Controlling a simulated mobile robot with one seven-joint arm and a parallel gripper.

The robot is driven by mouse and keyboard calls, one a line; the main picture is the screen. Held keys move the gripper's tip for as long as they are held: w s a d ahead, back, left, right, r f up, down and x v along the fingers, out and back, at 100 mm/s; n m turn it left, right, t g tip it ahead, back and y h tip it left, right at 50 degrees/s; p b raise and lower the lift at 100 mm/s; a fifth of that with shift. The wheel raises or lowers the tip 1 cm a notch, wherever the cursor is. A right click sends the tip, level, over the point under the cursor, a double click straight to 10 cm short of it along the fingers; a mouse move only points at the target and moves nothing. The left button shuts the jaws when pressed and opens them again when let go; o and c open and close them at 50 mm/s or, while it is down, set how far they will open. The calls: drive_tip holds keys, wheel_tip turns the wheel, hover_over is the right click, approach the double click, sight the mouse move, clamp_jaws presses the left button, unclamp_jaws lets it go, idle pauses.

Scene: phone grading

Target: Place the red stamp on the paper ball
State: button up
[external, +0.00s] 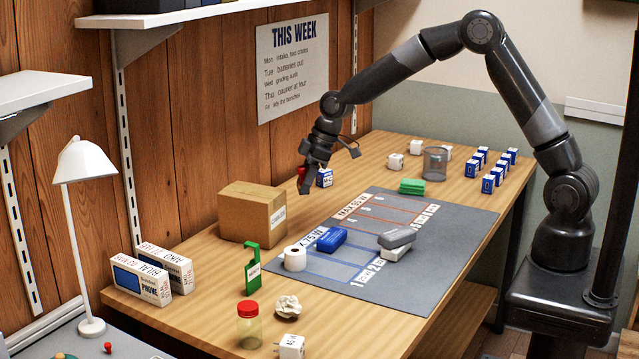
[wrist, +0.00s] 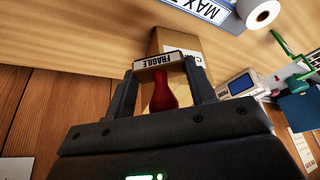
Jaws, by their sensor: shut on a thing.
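My gripper (external: 312,182) is raised above the table beside the wooden wall, behind the cardboard box. It is shut on the red stamp (wrist: 161,92), whose plate reads FRAGILE. The stamp sits between the two fingers in the wrist view, and a small red part of it (external: 301,173) shows in the external view. The crumpled white paper ball (external: 288,306) lies on the table near the front edge, well away from my gripper. I cannot make out the paper ball in the wrist view.
A red-lidded jar (external: 249,327), a green tag (external: 251,268) and a white charger cube (external: 291,346) stand around the ball. A paper roll (external: 295,259) sits on the grey mat (external: 455,232).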

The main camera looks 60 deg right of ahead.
drive_tip(key=s+a+r+n+g+y, duration=0.15)
drive_tip(key=s+a+n, duration=0.5)
drive_tip(key=a, duration=0.65)
drive_tip(key=n+g, duration=0.2)
drive_tip(key=n, duration=0.2)
hover_over(286, 299)
drive_tip(key=d, duration=0.3)
drive_tip(key=f, duration=0.4)
drive_tip(key=shift+a+f, duration=0.15)
drive_tip(key=shift+a, duration=0.1)
drive_tip(key=shift+a+f, duration=0.3)
drive_tip(key=shift+a, duration=0.2)
drive_tip(key=shift+f, duration=2)
drive_tip(key=shift+f, duration=0.1)
drive_tip(key=o, duration=1)
drive_tip(key=shift+c, duration=0.2)
drive_tip(key=v, duration=1.2)
drive_tip(key=shift+d, duration=0.15)
